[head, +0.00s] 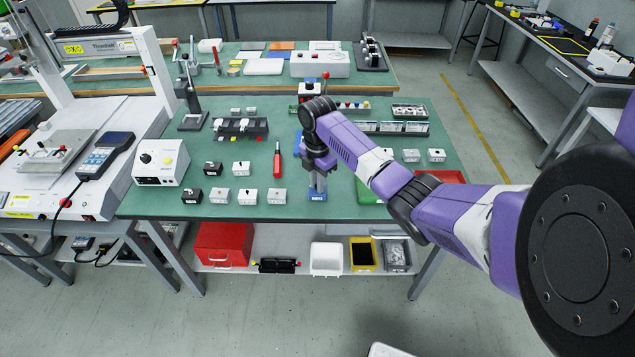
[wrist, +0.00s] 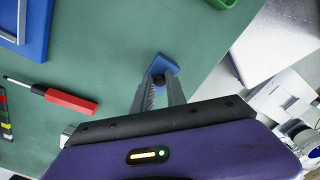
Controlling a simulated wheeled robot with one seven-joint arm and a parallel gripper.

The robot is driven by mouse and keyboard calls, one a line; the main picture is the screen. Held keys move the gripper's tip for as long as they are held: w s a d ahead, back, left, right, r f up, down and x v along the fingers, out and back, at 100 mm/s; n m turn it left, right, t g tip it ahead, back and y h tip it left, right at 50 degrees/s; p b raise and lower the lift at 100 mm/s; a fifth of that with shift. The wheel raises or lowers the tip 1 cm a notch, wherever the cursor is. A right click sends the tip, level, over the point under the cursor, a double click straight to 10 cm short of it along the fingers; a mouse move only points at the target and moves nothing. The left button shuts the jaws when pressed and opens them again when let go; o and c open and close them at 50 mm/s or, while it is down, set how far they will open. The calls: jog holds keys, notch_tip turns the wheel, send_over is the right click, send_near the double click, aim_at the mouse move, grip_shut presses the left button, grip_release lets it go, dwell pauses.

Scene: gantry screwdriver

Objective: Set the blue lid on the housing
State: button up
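The blue lid (wrist: 165,65) is a small blue piece with a dark knob. It lies near the front edge of the green table, and in the head view it shows (head: 317,195) below my gripper (head: 317,186). In the wrist view the fingertips of my gripper (wrist: 159,80) are on either side of the knob, pointing down; whether they press on it is not clear. The lid appears to rest on the table. Small white boxes (head: 247,197) and black boxes (head: 192,196) stand to the left; I cannot tell which thing is the housing.
A red-handled screwdriver (head: 277,160) lies left of my gripper. A green tray (head: 368,190) and a red tray (head: 445,176) lie to the right, partly behind my arm. A white control box (head: 160,162) stands at the left. Bare table shows around the screwdriver.

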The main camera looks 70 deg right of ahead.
jog(key=o, duration=0.4)
jog(key=shift+r, duration=3.9)
